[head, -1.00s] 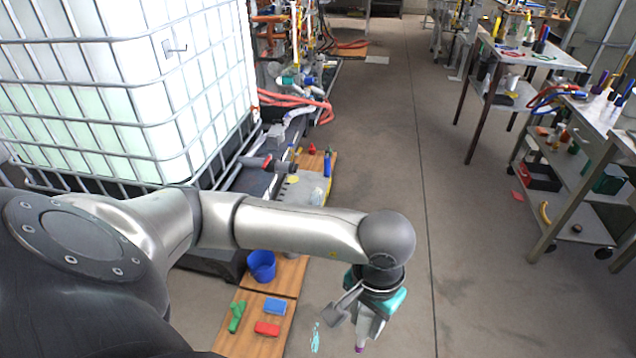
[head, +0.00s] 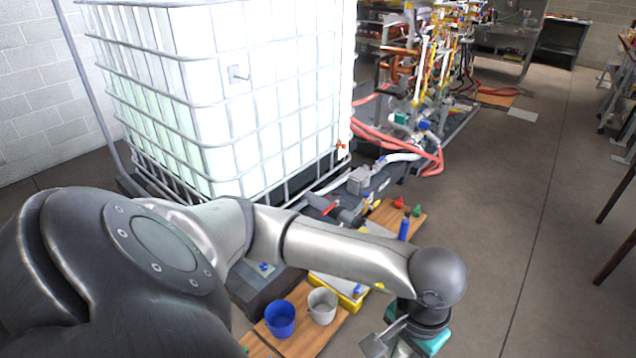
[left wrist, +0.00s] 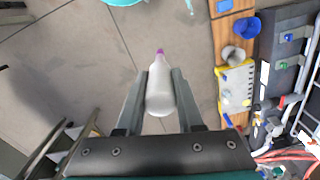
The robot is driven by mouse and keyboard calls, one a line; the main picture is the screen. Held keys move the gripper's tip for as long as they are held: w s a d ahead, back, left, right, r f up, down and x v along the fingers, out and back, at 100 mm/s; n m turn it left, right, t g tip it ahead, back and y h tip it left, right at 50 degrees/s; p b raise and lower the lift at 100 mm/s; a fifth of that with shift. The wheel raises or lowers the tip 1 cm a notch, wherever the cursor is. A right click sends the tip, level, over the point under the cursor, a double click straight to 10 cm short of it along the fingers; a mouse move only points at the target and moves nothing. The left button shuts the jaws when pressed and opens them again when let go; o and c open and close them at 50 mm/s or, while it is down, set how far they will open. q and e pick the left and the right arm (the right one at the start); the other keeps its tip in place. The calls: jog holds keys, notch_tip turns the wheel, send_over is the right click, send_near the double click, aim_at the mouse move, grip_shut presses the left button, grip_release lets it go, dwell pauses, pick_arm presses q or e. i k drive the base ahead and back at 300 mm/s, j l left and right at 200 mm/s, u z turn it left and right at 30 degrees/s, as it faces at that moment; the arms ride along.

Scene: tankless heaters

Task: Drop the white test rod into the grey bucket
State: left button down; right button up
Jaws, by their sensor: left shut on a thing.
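The white test rod (left wrist: 160,90), tapered with a purple tip, is held between the fingers of my left gripper (left wrist: 160,72) in the left wrist view. My left gripper is shut on it. In the head view the fingers and the rod run out of the bottom edge. The grey bucket (head: 322,308) stands on the wooden board, to the left of my left gripper in the head view. It also shows in the left wrist view (left wrist: 234,56), right of the rod and apart from it. My right gripper is not in view.
A blue bucket (head: 280,319) stands close beside the grey one. A yellow-edged tray (head: 343,291) lies behind them, with a blue bottle (head: 404,228) farther back. A large caged white tank (head: 235,95) stands at the back left. The floor (head: 520,240) to the right is clear.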

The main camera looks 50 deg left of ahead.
aim_at(323, 307)
jog(key=i+u, duration=0.5)
jog(key=i+l+u, duration=0.15)
jog(key=i+u, duration=0.3)
jog(key=i, duration=0.3)
jog(key=i+j+u, duration=0.4)
jog(key=i+u, duration=0.45)
jog(key=i+j, duration=0.05)
